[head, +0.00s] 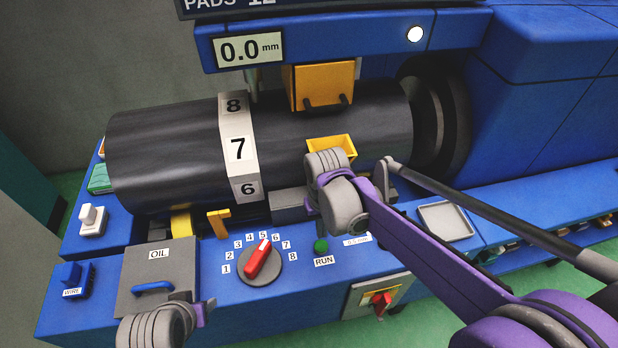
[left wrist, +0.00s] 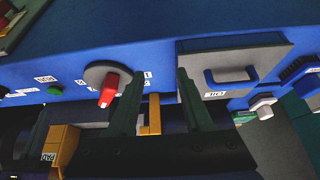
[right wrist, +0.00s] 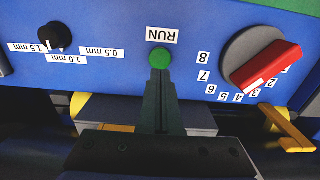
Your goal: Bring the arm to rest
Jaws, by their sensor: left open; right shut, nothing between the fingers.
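My right gripper (right wrist: 160,75) is shut and empty. In the right wrist view its fingertips appear right at the green RUN button (right wrist: 159,58), overlapping its lower edge; whether they touch it I cannot tell. In the head view the same button (head: 321,245) shows just below this gripper. My left gripper (left wrist: 158,75) is open and empty in the left wrist view, over the blue machine front between the red dial knob (left wrist: 109,90) and the grey OIL lid (left wrist: 235,65). In the head view only part of my left arm shows at the bottom left; its fingers are hidden.
A dark roller (head: 165,150) with a number band (head: 238,148) reading 8, 7, 6 lies behind the panel. The red knob (head: 259,258) points near 5 and 6. A display (head: 248,49) reads 0.0 mm. A red switch (head: 380,300) and a grey tray (head: 445,221) sit to the right.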

